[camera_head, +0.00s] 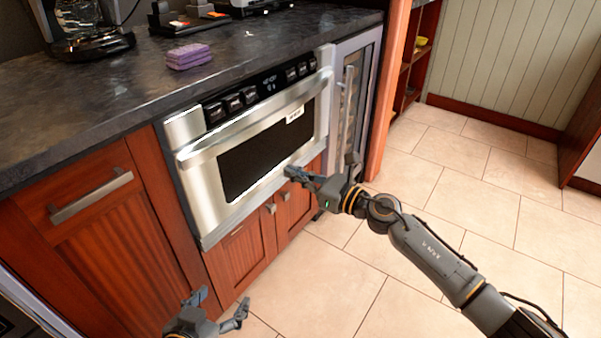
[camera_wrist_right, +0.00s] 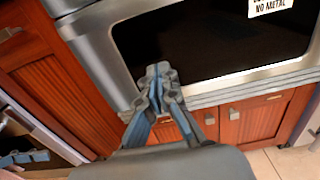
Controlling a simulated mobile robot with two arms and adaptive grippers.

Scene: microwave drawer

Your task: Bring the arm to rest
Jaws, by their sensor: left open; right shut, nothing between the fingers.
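My right arm reaches in from the lower right in the head view. My right gripper (camera_head: 291,173) is shut and empty, in front of the lower right part of the microwave drawer (camera_head: 210,195). In the right wrist view its fingertips (camera_wrist_right: 160,72) are together, over the drawer's lower front edge; I cannot tell whether they touch it. The drawer front looks shut, with its long metal handle (camera_head: 250,124) across the top. My left gripper (camera_head: 220,306) is open and empty at the bottom of the head view, in front of the lower cabinets.
A dark countertop (camera_head: 120,90) runs above the drawer, with a purple sponge (camera_head: 188,56) and a coffee maker (camera_head: 85,25) on it. Wooden cabinet doors (camera_head: 238,255) lie below the drawer. A glass-fronted cooler (camera_head: 352,95) stands to its right. The tiled floor (camera_head: 450,190) at right is clear.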

